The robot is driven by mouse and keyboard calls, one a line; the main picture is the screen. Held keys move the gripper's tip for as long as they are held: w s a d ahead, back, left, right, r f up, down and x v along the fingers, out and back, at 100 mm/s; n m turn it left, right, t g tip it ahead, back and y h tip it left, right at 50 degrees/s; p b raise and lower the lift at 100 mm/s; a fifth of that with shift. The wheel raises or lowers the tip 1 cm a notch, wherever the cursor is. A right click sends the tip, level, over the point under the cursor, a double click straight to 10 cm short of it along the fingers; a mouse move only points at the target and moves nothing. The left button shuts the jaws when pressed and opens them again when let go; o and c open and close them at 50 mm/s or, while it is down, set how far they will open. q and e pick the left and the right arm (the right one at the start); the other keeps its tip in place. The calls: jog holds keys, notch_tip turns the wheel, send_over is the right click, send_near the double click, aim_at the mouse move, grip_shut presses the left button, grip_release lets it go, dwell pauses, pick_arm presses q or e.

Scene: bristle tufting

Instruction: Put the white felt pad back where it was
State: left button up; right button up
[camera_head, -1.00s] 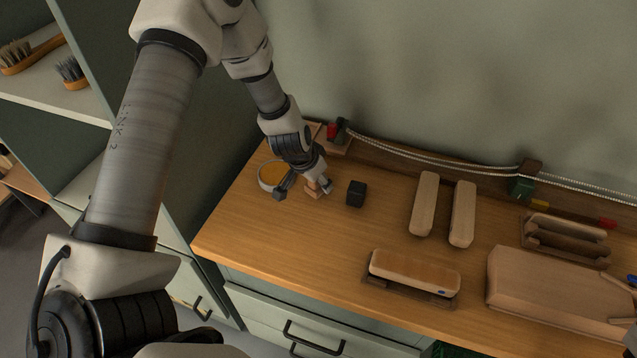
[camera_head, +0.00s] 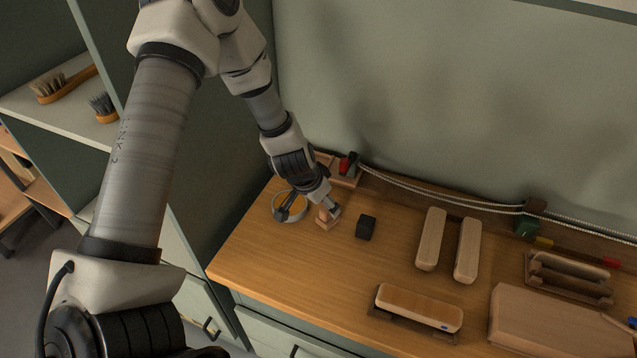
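I cannot clearly make out the white felt pad in this view. My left gripper (camera_head: 308,211) is low over the left end of the workbench (camera_head: 262,262), its dark fingers spread apart. One finger is over a round, pale-rimmed dish (camera_head: 290,221). The other is at a small wooden block (camera_head: 326,222), partly hiding it; I cannot tell if they touch. My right gripper is not in view.
A small black block (camera_head: 366,227) stands right of the gripper. Two long wooden blocks (camera_head: 431,240) (camera_head: 468,250), a brush body in a dark cradle (camera_head: 418,307), a wooden rack (camera_head: 568,278) and a large wooden slab (camera_head: 540,318) lie further right. The bench's front left is clear.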

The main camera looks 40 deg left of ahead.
pick_arm(q)
jog(key=p+v, duration=0.2)
jog(key=v, duration=0.3)
jog(key=shift+s+r, duration=0.1)
jog(key=shift+r, duration=0.15)
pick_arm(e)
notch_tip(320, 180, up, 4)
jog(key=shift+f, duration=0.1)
